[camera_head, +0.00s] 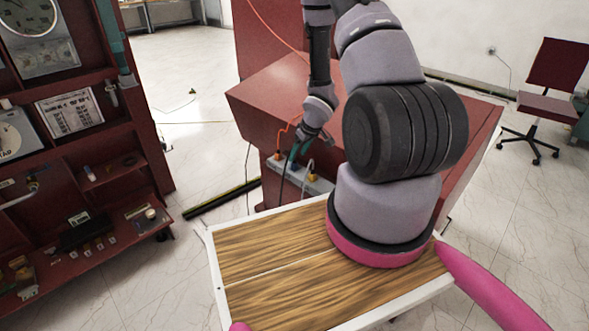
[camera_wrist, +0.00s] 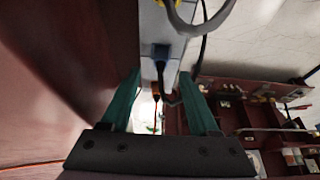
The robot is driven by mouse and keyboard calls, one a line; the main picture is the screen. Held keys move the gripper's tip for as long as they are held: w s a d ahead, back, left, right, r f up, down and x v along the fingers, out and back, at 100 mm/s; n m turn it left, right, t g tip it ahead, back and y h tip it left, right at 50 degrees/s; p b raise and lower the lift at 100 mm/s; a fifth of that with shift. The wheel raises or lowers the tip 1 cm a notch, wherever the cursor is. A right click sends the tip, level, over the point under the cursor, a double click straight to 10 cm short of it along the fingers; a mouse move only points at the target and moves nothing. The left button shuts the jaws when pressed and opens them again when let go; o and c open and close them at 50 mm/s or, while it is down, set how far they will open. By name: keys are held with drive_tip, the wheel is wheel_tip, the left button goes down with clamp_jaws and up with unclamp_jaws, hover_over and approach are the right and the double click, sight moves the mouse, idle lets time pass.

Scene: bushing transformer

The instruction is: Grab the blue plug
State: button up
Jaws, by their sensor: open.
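The blue plug (camera_wrist: 161,52) sits in a pale socket strip (camera_wrist: 150,22) in the wrist view, with a dark cord hanging from it. My gripper (camera_wrist: 160,74) has two green fingers, spread apart, one on each side of the plug's line. The plug lies just beyond the fingertips, and I cannot tell the exact gap in depth. In the head view my gripper (camera_head: 297,150) is at the side of the red cabinet, over the socket strip (camera_head: 295,174). The blue plug is not clearly visible there, partly hidden by the gripper and cords.
An orange plug (camera_wrist: 155,91) shows between the fingers. A yellow plug (camera_head: 311,176) with a white cord is right of my gripper. The red cabinet (camera_head: 270,95) stands close around the strip. A red shelf (camera_head: 95,130) with instruments is at left, with open floor between.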

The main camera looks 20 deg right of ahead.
sight(295, 162)
drive_tip(key=x, duration=0.4)
drive_tip(key=shift+f, duration=0.25)
clamp_jaws()
drive_tip(key=shift+r, duration=0.1)
